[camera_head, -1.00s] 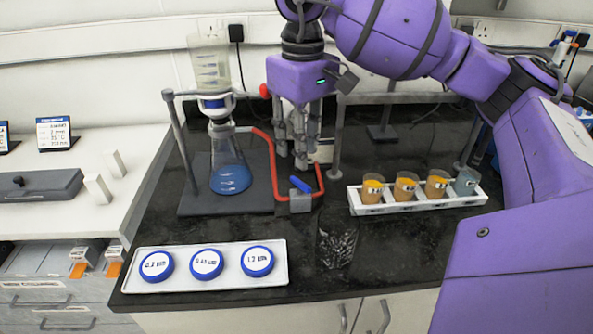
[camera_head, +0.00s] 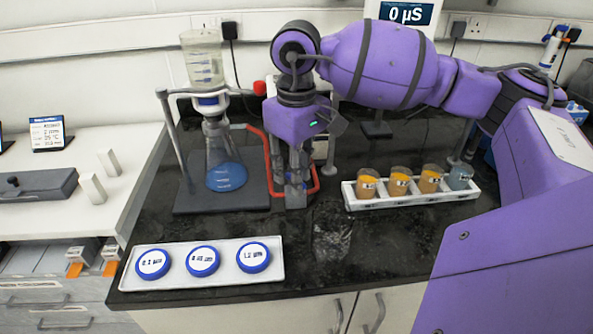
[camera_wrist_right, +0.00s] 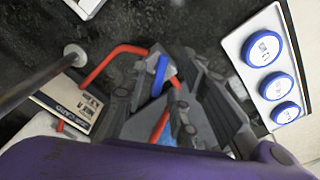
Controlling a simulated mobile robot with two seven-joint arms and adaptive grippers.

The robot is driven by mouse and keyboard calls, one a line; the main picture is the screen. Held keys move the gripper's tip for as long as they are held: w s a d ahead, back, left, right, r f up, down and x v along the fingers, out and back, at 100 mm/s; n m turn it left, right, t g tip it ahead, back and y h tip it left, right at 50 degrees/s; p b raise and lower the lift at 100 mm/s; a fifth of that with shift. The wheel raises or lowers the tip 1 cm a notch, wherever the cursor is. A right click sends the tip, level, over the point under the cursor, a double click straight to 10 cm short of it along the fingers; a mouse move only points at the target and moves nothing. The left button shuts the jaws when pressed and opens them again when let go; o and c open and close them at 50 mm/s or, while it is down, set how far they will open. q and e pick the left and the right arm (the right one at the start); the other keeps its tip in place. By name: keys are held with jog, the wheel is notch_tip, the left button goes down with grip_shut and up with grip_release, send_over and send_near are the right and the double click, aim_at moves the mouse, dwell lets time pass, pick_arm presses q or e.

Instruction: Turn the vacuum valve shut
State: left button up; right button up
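The vacuum valve has a blue lever handle (camera_wrist_right: 160,76) on a small grey body, joined to red tubing (camera_wrist_right: 112,62). My right gripper (camera_head: 290,190) points down over the valve and largely hides it in the head view. In the right wrist view the right gripper's fingers (camera_wrist_right: 160,82) are apart, one on each side of the blue handle. I cannot tell whether either finger touches it. The red tubing runs from the filter flask (camera_head: 225,176), which holds blue liquid under a clear funnel (camera_head: 203,65). My left gripper is not in view.
A white rack (camera_head: 410,198) with several small cups stands right of the valve. A white tray (camera_head: 210,282) with three blue-rimmed discs lies at the front left. Metal posts stand near the gripper. The black bench front is mostly clear.

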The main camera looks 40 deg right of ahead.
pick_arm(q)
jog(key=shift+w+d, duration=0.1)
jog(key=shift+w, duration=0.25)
pick_arm(e)
grip_shut()
jog(key=shift+m, duration=0.7)
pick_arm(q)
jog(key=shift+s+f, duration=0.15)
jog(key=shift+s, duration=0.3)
pick_arm(e)
jog(key=shift+o, duration=0.8)
grip_release()
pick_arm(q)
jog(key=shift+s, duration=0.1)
